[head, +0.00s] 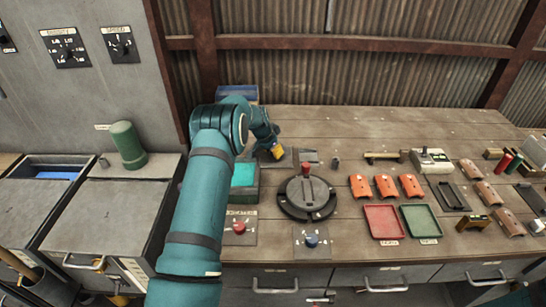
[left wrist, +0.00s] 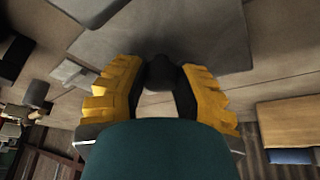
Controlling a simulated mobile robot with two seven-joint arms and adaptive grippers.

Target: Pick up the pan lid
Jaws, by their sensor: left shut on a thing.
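My left gripper (head: 278,152), with yellow fingers, is low over the far left part of the workbench, beside a flat dark grey plate. In the left wrist view my left gripper (left wrist: 160,85) is shut on a dark rounded knob (left wrist: 160,70), which I take as the handle of the pan lid. A grey surface (left wrist: 205,35) spreads beyond the fingers; I cannot tell whether it is the lid or a plate under it. My arm and the fingers hide most of the held thing in the head view. My right gripper is not in view.
On the workbench (head: 400,128), a round black fixture (head: 307,197) with a red knob stands close to the right and nearer. A teal-topped box (head: 243,174) is beside my arm. Orange pieces, a red tray (head: 383,222) and a green tray (head: 421,220) lie to the right.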

